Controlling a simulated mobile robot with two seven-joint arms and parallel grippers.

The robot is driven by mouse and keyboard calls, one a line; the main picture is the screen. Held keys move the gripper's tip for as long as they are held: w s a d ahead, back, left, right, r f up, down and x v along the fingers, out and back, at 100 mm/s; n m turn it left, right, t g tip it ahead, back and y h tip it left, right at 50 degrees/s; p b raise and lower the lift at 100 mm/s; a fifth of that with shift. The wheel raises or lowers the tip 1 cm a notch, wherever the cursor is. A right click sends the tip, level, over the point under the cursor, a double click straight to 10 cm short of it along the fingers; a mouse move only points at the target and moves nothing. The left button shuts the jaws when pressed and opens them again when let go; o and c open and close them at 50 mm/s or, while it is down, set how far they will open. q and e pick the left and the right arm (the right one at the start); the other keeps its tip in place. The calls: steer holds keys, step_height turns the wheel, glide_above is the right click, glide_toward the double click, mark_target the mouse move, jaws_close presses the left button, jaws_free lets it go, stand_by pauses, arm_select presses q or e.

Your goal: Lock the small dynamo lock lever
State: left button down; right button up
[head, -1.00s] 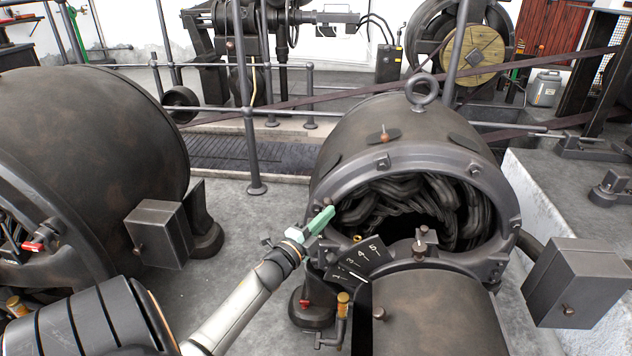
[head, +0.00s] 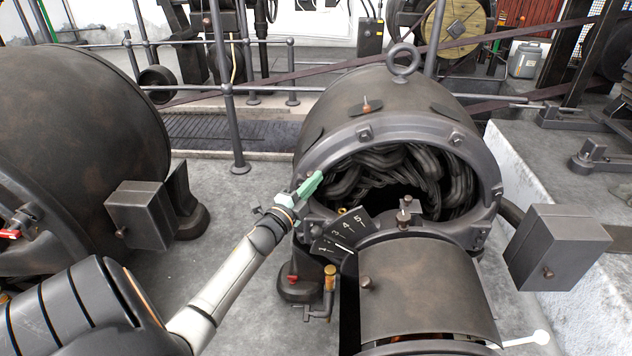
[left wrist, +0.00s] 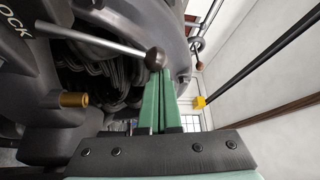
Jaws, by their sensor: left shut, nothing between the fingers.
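The small dynamo (head: 385,120) stands in the middle of the head view, its open end showing dark windings. My left gripper (head: 312,186), with green fingers, is at the left rim of that opening. In the left wrist view its shut fingers (left wrist: 160,85) hold nothing. Their tips are at a dark ball knob (left wrist: 155,57) on the end of a grey lever rod (left wrist: 95,40); I cannot tell whether they touch. A dark plate (left wrist: 14,28) beside the rod shows the letters "OCK". In the head view the lever is not clear. My right gripper is not in view.
A numbered dial plate (head: 340,236) and a brass-topped fitting (head: 329,278) sit just below my left gripper. A large machine (head: 80,130) stands at left, a grey box (head: 556,247) at right. Railings (head: 232,110) and a belt run behind. A pale round-ended rod (head: 530,340) shows at lower right.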

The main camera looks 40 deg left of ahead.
arm_select(q)
steer(key=shift+s+a+r+n, duration=0.1)
steer(key=shift+s+a+n, duration=0.1)
steer(key=shift+a+n, duration=0.1)
steer(key=s+a+n+t, duration=0.1)
steer(key=s+a, duration=0.4)
steer(key=a, duration=0.1)
steer(key=shift+s+a+n, duration=0.15)
steer(key=shift+s+n, duration=0.05)
steer(key=shift+n, duration=0.2)
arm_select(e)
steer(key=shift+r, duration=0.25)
arm_select(q)
steer(key=shift+f, duration=0.2)
